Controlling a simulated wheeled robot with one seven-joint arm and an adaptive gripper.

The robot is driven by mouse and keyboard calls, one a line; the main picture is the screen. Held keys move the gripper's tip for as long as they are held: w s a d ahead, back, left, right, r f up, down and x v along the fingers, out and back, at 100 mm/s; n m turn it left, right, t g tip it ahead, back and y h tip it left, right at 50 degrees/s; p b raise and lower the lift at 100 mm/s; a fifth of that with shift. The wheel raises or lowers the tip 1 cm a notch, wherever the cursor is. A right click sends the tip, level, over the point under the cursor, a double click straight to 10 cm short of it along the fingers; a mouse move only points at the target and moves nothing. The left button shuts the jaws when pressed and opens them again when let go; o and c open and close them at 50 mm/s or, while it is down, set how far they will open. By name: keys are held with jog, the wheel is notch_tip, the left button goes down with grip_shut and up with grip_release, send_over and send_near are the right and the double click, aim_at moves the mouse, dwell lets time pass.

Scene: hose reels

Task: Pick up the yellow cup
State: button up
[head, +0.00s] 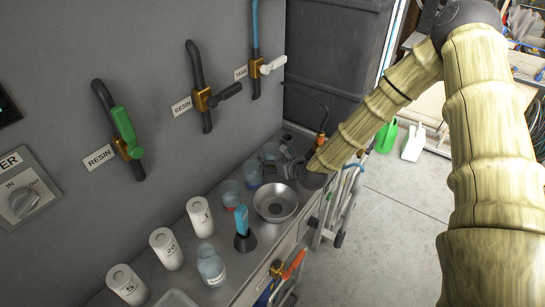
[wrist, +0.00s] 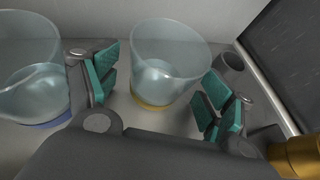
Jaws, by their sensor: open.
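The yellow cup (wrist: 168,62) is a clear cup with a yellow base band, upright on the counter. In the wrist view it stands between the two teal-padded fingers of my gripper (wrist: 159,90), which is open, with visible gaps to both sides of the cup. In the head view my gripper (head: 277,168) is low over the far part of the counter. A clear cup (head: 271,150) shows just behind it, partly hidden, its base colour not readable there.
A blue-based cup (wrist: 30,75) stands close outside the left finger. A red-based cup (head: 231,193), a metal bowl (head: 275,203) and white containers (head: 199,216) share the narrow counter. A brass fitting (wrist: 296,157) is near the right finger. The wall is close behind.

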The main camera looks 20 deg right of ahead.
jog(key=shift+w+f, duration=0.1)
jog(key=c, duration=1.1)
jog(key=shift+c, duration=0.2)
jog(key=shift+r, duration=0.25)
